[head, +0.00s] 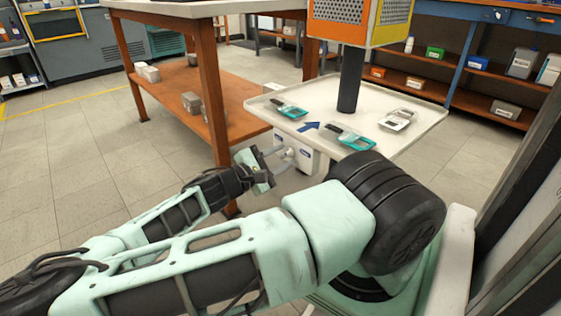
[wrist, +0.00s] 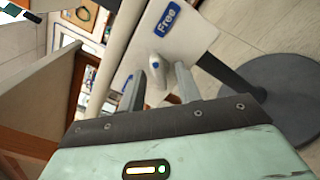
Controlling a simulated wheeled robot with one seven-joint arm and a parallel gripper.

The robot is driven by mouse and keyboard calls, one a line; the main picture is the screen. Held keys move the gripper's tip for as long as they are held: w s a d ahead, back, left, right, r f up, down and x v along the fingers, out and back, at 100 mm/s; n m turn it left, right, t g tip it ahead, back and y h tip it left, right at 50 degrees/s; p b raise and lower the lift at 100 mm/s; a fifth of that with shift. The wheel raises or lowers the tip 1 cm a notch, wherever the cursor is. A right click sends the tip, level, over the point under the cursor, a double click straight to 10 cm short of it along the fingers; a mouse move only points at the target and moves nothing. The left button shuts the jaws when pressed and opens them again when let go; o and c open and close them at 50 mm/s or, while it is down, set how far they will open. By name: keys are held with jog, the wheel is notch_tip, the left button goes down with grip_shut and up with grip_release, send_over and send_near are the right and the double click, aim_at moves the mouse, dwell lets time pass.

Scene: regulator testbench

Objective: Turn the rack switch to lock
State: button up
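The rack switch is a white box (head: 308,161) fixed under the front edge of the white tray in the head view. In the wrist view its white face carries a blue label reading "Free" (wrist: 167,18). A small white switch knob (wrist: 157,56) with a blue dot stands out below that label. My gripper (head: 281,155) is in front of the box, pointing at it. In the wrist view my gripper (wrist: 161,70) is open, its two grey fingers apart with the knob in line between their tips. I cannot tell whether either finger touches it. No lock label is visible.
The white tray (head: 410,137) above the switch holds teal-and-black handheld devices (head: 350,138), a white device (head: 398,119) and a dark post (head: 350,80). An orange-shelved workbench (head: 205,95) stands to the left. The tiled floor between is clear.

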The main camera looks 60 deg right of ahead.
jog(key=shift+d, duration=0.2)
grip_shut()
